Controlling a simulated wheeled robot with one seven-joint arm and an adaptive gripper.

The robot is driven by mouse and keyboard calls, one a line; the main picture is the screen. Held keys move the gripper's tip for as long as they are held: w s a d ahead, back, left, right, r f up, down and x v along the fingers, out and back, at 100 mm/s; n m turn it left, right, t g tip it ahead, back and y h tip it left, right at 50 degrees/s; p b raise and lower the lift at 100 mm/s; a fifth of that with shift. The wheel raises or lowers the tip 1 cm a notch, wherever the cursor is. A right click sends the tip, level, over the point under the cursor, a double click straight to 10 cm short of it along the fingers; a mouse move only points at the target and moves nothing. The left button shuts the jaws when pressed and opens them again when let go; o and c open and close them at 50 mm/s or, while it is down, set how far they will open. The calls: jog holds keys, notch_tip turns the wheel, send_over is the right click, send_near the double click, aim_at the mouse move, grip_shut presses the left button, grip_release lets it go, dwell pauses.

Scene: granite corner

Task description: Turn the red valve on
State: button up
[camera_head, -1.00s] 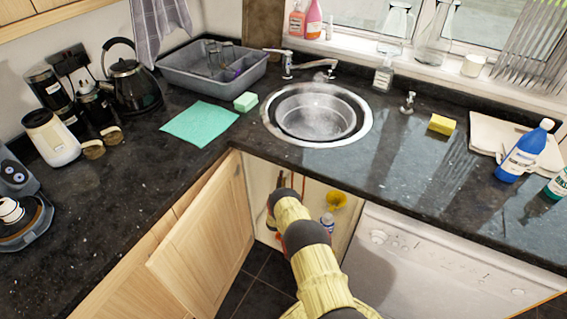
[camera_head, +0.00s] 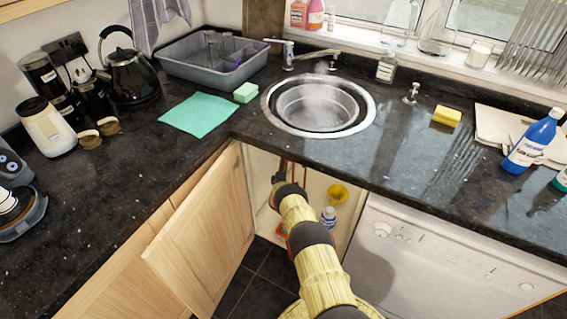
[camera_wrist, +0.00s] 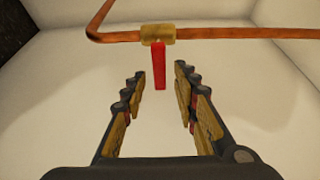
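The red valve handle (camera_wrist: 158,66) hangs straight down from a brass valve body (camera_wrist: 157,33) in the wrist view. The brass body sits on a copper pipe (camera_wrist: 225,33). My gripper (camera_wrist: 158,78) is open, one finger on each side of the handle's line. The handle's lower end shows in the gap near the fingertips, with clear space on both sides and no visible contact. In the head view my arm reaches into the open cabinet under the sink; the gripper there is small and partly hidden, and the valve is hard to make out.
The open cabinet door (camera_head: 203,238) stands to the left of my arm. A white-fronted appliance (camera_head: 425,262) is to the right. The dark counter edge (camera_head: 345,182) runs above the opening. A small bottle (camera_head: 328,216) and a yellow item (camera_head: 338,193) are inside the cabinet, right of my arm.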

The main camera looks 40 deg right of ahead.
jog(key=shift+c, duration=1.2)
jog(key=c, duration=0.4)
grip_shut()
jog(key=shift+s+d+r+m+h, duration=0.25)
jog(key=shift+m+h, duration=0.35)
jog(key=shift+m, duration=1)
jog(key=shift+s+a+r+m+h, duration=0.15)
jog(key=shift+r+m+h, duration=0.35)
jog(key=shift+m, duration=1.1)
jog(key=shift+s+d+r+m+h, duration=0.15)
jog(key=shift+m+h, duration=0.55)
jog(key=shift+m, duration=0.9)
jog(key=shift+a+r+t, duration=0.1)
jog(key=shift+t, duration=0.2)
jog(key=o, duration=0.7)
grip_release()
jog(key=shift+w, duration=0.1)
